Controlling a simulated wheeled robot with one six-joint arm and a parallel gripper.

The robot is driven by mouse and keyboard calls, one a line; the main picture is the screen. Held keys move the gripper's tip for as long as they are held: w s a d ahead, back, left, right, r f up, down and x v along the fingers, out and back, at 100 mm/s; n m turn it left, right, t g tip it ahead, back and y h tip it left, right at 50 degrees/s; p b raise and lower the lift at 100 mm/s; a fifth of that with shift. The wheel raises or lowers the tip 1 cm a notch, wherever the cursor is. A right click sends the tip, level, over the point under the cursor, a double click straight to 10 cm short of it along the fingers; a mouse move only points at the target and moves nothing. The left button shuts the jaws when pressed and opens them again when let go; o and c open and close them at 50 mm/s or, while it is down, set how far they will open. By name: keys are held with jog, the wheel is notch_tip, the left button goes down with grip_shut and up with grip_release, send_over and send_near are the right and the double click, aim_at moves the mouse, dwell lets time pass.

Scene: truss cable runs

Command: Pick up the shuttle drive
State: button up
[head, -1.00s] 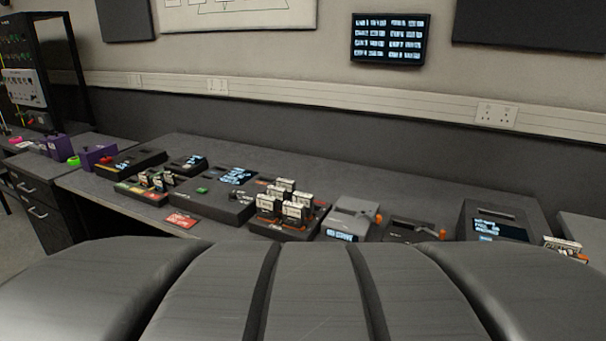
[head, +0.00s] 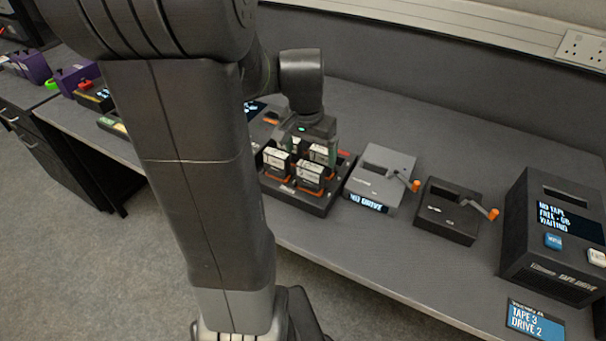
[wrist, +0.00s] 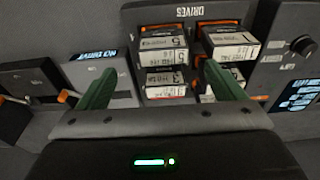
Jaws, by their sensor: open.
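Several white-labelled drives stand in the black drive rack (head: 292,196) on the bench, its wrist-view edge marked DRIVES (wrist: 185,12). In the wrist view I see a drive numbered 5 (wrist: 163,43), a drive numbered 1 (wrist: 230,40), a drive numbered 3 (wrist: 165,80) and another behind my right finger. I cannot read which one is the shuttle drive. My gripper (head: 313,145) is over the back of the rack, pointing down. In the wrist view its green fingers are spread wide, with drives between and beyond them and none visibly held.
Right of the rack are a grey dock (head: 380,175) reading NO DRIVE and a black dock (head: 448,208), each with an orange-knobbed lever. A tall tape drive unit (head: 556,235) and a blue-screen card (head: 535,320) are further right. The bench behind the docks is clear.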

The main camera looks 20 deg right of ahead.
aim_at(310, 166)
jog(key=f, duration=0.3)
jog(key=w+f, duration=0.1)
jog(key=f, duration=0.2)
jog(key=d+f, duration=0.1)
jog(key=f, duration=0.2)
jog(key=shift+w, duration=0.25)
